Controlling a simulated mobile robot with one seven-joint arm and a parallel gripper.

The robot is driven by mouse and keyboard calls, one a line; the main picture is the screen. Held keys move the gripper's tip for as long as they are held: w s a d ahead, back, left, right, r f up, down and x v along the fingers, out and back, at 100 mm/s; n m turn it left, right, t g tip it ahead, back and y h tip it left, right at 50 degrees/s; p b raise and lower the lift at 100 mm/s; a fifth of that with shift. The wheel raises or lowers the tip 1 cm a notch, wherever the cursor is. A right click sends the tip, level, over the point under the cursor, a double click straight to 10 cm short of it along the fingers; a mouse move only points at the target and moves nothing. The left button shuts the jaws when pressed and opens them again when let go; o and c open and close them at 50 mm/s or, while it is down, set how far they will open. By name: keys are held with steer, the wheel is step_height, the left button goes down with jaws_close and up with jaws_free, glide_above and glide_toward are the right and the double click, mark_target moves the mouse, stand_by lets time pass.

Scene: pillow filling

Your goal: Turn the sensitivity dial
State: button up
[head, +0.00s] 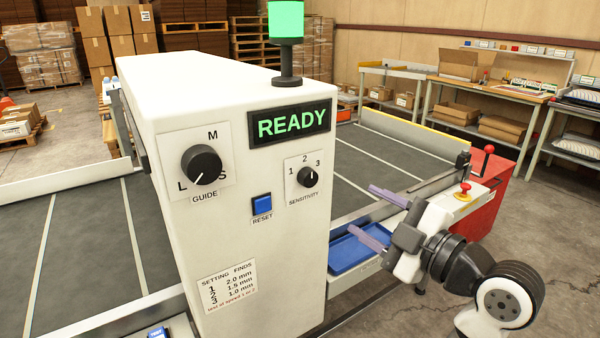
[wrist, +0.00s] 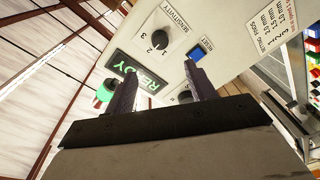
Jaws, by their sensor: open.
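The sensitivity dial (head: 307,178) is a small black knob on a white plate marked 1, 2 and 3, on the front of the white machine (head: 240,255), below the READY display. A pale pointer mark shows on it; I cannot tell exactly which number it points to. In the wrist view the dial (wrist: 161,40) appears beyond and above the fingertips, tilted with the panel. My gripper (head: 361,210) is open and empty, to the right of the dial and a little lower, apart from the machine's face. Its two fingers (wrist: 162,76) frame part of the panel in the wrist view.
The larger guide dial (head: 202,164) and blue reset button (head: 262,204) are left of the sensitivity dial. The READY display (head: 290,121) is above. A blue tray (head: 358,250) lies below my gripper. A red emergency knob (head: 465,187) stands behind the wrist.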

mark_target(312, 180)
steer(key=p+x, duration=0.3)
steer(key=x, duration=0.9)
steer(key=shift+w+a+r, duration=0.1)
steer(key=shift+w+a, duration=0.5)
steer(key=shift+w, duration=0.05)
steer(key=shift+c, duration=0.4)
steer(key=c, duration=0.9)
steer(key=shift+m, duration=0.3)
steer(key=m, duration=0.4)
steer(key=shift+m+t+b, duration=0.3)
steer(key=shift+m, duration=0.1)
steer(key=m+p, duration=0.1)
steer(key=m, duration=0.6)
steer(key=shift+t, duration=0.4)
